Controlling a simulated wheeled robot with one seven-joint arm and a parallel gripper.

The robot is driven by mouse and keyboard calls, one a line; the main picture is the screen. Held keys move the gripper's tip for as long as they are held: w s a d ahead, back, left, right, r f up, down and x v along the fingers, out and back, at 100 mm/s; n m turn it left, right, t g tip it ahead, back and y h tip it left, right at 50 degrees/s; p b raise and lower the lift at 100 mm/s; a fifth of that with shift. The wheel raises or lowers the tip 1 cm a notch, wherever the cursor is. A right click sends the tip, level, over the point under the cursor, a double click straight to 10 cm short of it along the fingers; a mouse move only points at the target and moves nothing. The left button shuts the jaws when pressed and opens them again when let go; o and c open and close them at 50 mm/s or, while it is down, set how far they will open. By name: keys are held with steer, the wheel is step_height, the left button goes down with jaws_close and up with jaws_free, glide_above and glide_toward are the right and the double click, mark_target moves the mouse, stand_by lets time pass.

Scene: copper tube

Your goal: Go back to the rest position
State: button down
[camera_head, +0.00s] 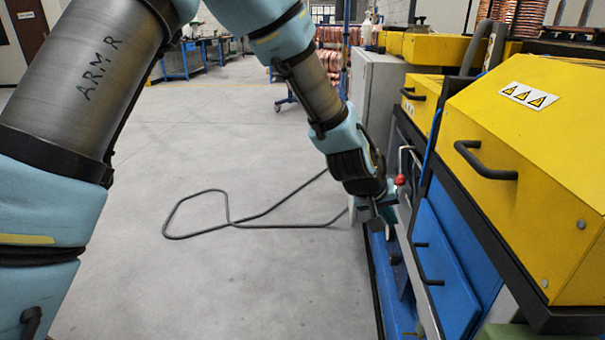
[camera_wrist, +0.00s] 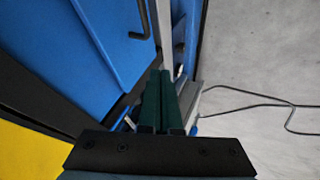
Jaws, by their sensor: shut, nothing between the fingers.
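My gripper (camera_head: 377,222) is at the end of my arm, beside the front of the blue and yellow machine. In the wrist view my gripper (camera_wrist: 160,76) shows two dark green fingers lying together, with nothing seen between them. In the head view the fingertips are small and partly hidden by the wrist. A red knob (camera_head: 400,180) on a metal lever is just right of my wrist. I cannot tell whether my gripper touches the machine.
The machine has yellow covers (camera_head: 555,150), blue panels (camera_head: 445,255) and black handles that jut out. A grey cabinet (camera_head: 375,85) stands behind my wrist. A dark cable (camera_head: 225,195) loops over the grey floor. The floor on the left is otherwise open.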

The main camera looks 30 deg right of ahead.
steer(key=w+a+r+n+t+y+p, duration=0.15)
steer(key=w+a+r, duration=0.25)
steer(key=w+a, duration=0.85)
steer(key=w+a+r+n+t+y+p, duration=0.1)
steer(key=w+a+r+n+y+p, duration=0.2)
steer(key=w+a, duration=0.95)
steer(key=s+a+r+n+y, duration=0.1)
steer(key=s+a+r, duration=0.1)
steer(key=a, duration=0.8)
steer(key=s+a+r+n+p, duration=0.1)
steer(key=s+a+r, duration=0.1)
steer(key=a, duration=0.8)
steer(key=s+a+r+n+y, duration=0.1)
steer(key=s+a, duration=0.2)
steer(key=a, duration=0.7)
steer(key=shift+s+r+g+y+p, duration=0.3)
steer(key=shift+s+r+g+y, duration=0.05)
steer(key=shift+s+r, duration=0.05)
steer(key=shift+a+n, duration=0.2)
steer(key=shift+n, duration=0.15)
